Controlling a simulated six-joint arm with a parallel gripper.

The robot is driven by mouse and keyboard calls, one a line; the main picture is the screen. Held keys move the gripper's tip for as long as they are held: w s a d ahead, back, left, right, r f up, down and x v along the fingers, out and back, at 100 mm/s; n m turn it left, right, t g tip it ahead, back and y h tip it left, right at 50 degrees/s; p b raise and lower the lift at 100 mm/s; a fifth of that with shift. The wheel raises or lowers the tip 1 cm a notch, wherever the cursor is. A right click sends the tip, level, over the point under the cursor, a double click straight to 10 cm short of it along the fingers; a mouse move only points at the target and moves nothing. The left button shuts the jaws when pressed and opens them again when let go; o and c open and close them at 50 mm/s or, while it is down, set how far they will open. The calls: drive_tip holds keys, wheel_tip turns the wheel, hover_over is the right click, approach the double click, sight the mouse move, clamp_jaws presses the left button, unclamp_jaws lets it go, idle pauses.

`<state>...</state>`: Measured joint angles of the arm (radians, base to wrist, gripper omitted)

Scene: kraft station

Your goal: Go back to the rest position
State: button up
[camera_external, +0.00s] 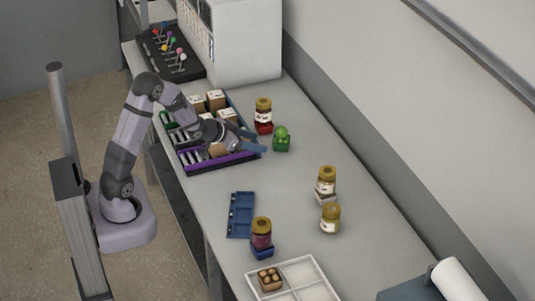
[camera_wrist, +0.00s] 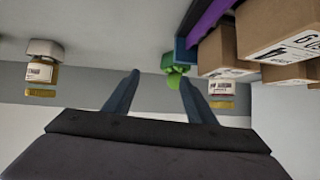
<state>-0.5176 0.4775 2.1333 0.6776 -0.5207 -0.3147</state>
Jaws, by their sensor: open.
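A green object in a green holder (camera_external: 282,142) stands to the right of the fingers in the external view. It also shows beyond the fingers in the wrist view (camera_wrist: 177,72). No rest position is marked in these views.
Other jars (camera_external: 326,182) (camera_external: 330,218) (camera_external: 262,234) stand farther along the table. A blue rack (camera_external: 240,215) and a white divided tray (camera_external: 306,274) lie nearer. A white cabinet (camera_external: 248,42) stands at the back. The table's middle is clear.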

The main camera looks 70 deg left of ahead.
drive_tip(key=s+d+f+g, duration=0.1)
drive_tip(key=s+d, duration=0.2)
drive_tip(key=d, duration=0.1)
drive_tip(key=s+d+f+g, duration=0.1)
drive_tip(key=s+d+g, duration=0.1)
drive_tip(key=s+d, duration=0.2)
drive_tip(key=s+d+g, duration=0.1)
drive_tip(key=s+d, duration=0.2)
drive_tip(key=d, duration=0.1)
drive_tip(key=shift+s+f+g, duration=0.25)
drive_tip(key=shift+f+g, duration=0.05)
drive_tip(key=shift+f, duration=0.1)
drive_tip(key=s+d+g, duration=0.1)
drive_tip(key=s+d, duration=0.1)
drive_tip(key=s, duration=0.1)
drive_tip(key=s+d+f+g+h, duration=0.1)
drive_tip(key=s+d, duration=0.2)
drive_tip(key=s, duration=0.1)
drive_tip(key=s+d+g, duration=0.1)
drive_tip(key=s+d, duration=0.1)
drive_tip(key=s, duration=0.2)
drive_tip(key=shift+d+f+m, duration=0.3)
drive_tip(key=shift+d+f, duration=0.05)
drive_tip(key=shift+d, duration=0.05)
drive_tip(key=s+r+g, duration=0.2)
drive_tip(key=s+g, duration=0.1)
drive_tip(key=s, duration=0.5)
drive_tip(key=shift+d+r+h, duration=0.15)
drive_tip(key=shift+d+h, duration=0.05)
drive_tip(key=shift+h, duration=0.1)
